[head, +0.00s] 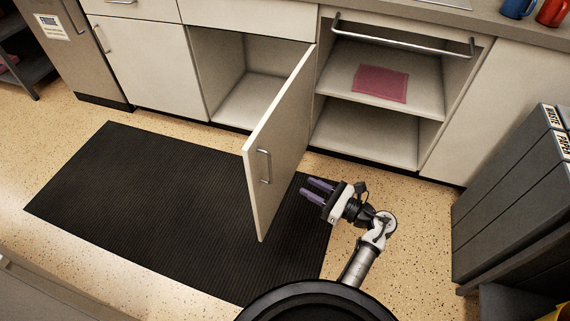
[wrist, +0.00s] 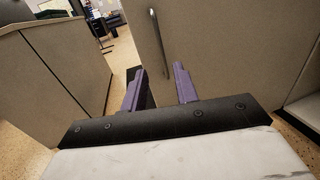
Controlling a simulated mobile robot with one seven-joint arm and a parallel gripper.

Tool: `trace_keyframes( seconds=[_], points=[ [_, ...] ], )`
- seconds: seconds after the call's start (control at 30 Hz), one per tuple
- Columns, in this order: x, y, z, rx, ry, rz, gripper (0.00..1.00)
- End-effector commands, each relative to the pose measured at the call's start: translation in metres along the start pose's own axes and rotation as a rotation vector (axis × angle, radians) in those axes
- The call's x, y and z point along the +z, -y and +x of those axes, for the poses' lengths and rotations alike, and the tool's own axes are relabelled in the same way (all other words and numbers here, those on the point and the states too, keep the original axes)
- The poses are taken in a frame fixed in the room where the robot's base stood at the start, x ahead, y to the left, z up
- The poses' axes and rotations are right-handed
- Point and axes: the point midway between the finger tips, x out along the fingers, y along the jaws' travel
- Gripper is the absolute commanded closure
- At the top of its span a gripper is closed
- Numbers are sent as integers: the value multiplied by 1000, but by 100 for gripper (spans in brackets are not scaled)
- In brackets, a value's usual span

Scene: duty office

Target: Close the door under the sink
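The cabinet door (head: 280,140) stands wide open, swung out from its right-hand edge over the black mat. Its outer face, with an upright bar handle (head: 264,166), faces right, toward my gripper. The open compartment (head: 250,85) behind it looks empty. My gripper (head: 312,190) is low, to the right of the door, its two purple fingers apart with nothing between them. In the wrist view, the door face (wrist: 220,50) fills the middle, and the handle (wrist: 158,42) is ahead of the fingers (wrist: 163,85). Whether a fingertip touches the door is unclear.
An open shelf bay (head: 365,140) with a pink cloth (head: 380,83) and a front rail (head: 400,40) is right of the door. Grey bins (head: 510,190) stand at the right. The black mat (head: 150,210) lies flat, with clear floor around it.

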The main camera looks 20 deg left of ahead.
Motion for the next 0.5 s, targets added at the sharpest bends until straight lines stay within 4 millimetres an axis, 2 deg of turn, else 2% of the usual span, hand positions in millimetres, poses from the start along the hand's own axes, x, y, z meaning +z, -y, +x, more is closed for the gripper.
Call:
trace_keyframes(
  seconds=[0.03,0.17,0.27,0.5],
  points=[
    [-9,-2,-4,0,-12,0,70],
    [-11,-3,2,4,-23,-2,70],
    [-10,-3,18,6,-22,-3,70],
    [-10,-3,70,6,-20,-1,70]
  ],
)
